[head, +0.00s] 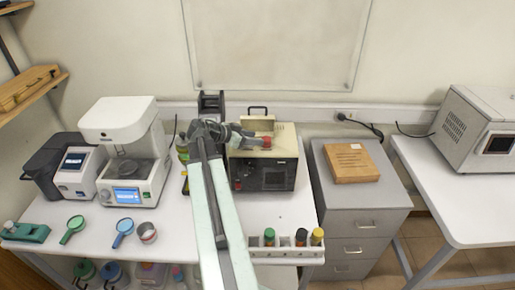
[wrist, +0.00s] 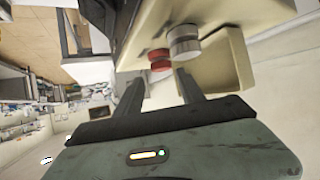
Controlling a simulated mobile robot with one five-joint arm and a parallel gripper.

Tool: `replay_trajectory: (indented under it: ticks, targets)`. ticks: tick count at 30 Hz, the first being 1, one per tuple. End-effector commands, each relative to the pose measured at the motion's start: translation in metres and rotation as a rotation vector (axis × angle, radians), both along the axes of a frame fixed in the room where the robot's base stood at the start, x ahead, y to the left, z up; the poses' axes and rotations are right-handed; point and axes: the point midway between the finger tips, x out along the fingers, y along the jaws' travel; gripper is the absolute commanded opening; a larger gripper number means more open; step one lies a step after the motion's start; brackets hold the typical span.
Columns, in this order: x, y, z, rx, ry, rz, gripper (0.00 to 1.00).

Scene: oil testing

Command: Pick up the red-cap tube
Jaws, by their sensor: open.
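A red cap (head: 265,142) shows at the top front of the beige machine (head: 283,137). In the wrist view a red round piece (wrist: 160,58) lies just beyond my fingertips, beside a silver-grey round knob or cap (wrist: 184,40). My gripper (head: 246,138) is at the machine's upper left, pointing right towards the red cap.
A white rack (head: 285,252) at the table's front edge holds tubes with green, black and yellow caps. A white analyser (head: 125,150) stands on the left. A wooden box (head: 351,163) lies on the grey cabinet (head: 365,207) to the right. The table left of the rack is partly hidden by my arm.

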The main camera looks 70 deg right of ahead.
Motion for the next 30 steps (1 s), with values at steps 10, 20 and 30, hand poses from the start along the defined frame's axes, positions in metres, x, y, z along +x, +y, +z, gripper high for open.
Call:
replay_trajectory:
  ticks: [10,20,30]
  targets:
    - [-0.005,-0.016,-0.014,0.0,0.0,0.013,0.46]
    - [-0.023,-0.044,-0.036,-0.001,-0.001,0.012,0.46]
    - [-0.029,-0.052,-0.037,0.0,0.0,0.016,0.34]
